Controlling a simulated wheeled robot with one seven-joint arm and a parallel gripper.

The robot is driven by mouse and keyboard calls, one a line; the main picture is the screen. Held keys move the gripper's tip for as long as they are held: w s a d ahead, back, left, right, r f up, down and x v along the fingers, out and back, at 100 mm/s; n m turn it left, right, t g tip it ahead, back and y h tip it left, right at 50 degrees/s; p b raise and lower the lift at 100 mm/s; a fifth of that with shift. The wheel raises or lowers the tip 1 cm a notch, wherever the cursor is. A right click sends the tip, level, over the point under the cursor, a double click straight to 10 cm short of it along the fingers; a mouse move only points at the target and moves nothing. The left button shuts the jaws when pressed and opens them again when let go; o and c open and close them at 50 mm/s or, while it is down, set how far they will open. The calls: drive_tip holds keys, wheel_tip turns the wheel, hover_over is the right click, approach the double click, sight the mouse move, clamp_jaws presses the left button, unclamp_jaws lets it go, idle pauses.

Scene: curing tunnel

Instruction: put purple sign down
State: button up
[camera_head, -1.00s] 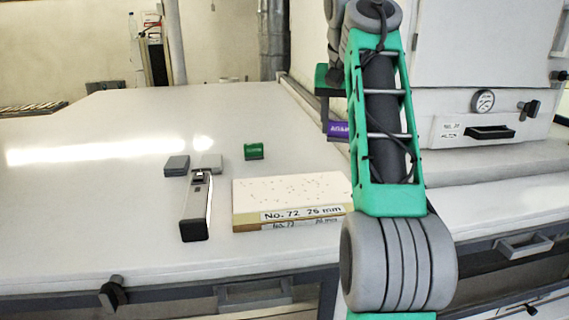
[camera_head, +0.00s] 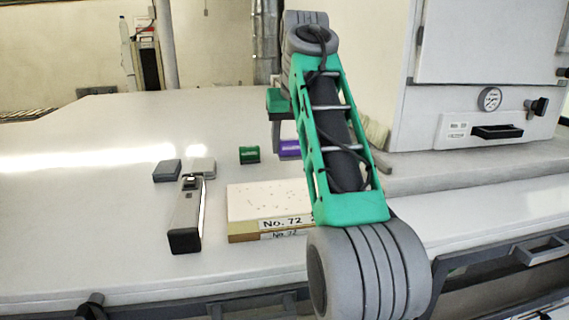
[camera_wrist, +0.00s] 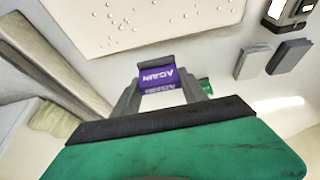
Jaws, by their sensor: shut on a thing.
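The purple sign (camera_wrist: 158,77) with white lettering shows in the wrist view between the fingers of my gripper (camera_wrist: 160,95), which is shut on it. In the head view the purple sign (camera_head: 289,149) is partly hidden behind my arm. It is just right of a small green block (camera_head: 249,154) over the white bench. I cannot tell whether the sign touches the bench top.
A board labelled No. 72 (camera_head: 262,202) lies in front, partly behind my arm. A black-and-silver device (camera_head: 187,220) and two grey blocks (camera_head: 167,170) (camera_head: 202,165) lie to its left. A white machine with a gauge (camera_head: 489,99) stands at right. The bench's far left is clear.

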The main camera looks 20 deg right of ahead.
sight(284, 178)
drive_tip(key=x, duration=0.2)
drive_tip(key=b+x, duration=0.1)
drive_tip(key=x, duration=0.1)
drive_tip(key=a+x, duration=0.1)
drive_tip(key=x, duration=0.1)
drive_tip(key=shift+w+f+b, duration=0.1)
drive_tip(key=shift+w+b, duration=0.1)
drive_tip(key=shift+b, duration=0.1)
drive_tip(key=shift+f+b, duration=0.3)
drive_tip(key=shift+f, duration=0.15)
drive_tip(key=o, duration=1.3)
drive_tip(key=shift+r, duration=0.1)
drive_tip(key=shift+o, duration=0.2)
drive_tip(key=p+v, duration=0.4)
drive_tip(key=v, duration=0.8)
drive_tip(key=shift+s+r, duration=0.1)
drive_tip(key=shift+r, duration=0.1)
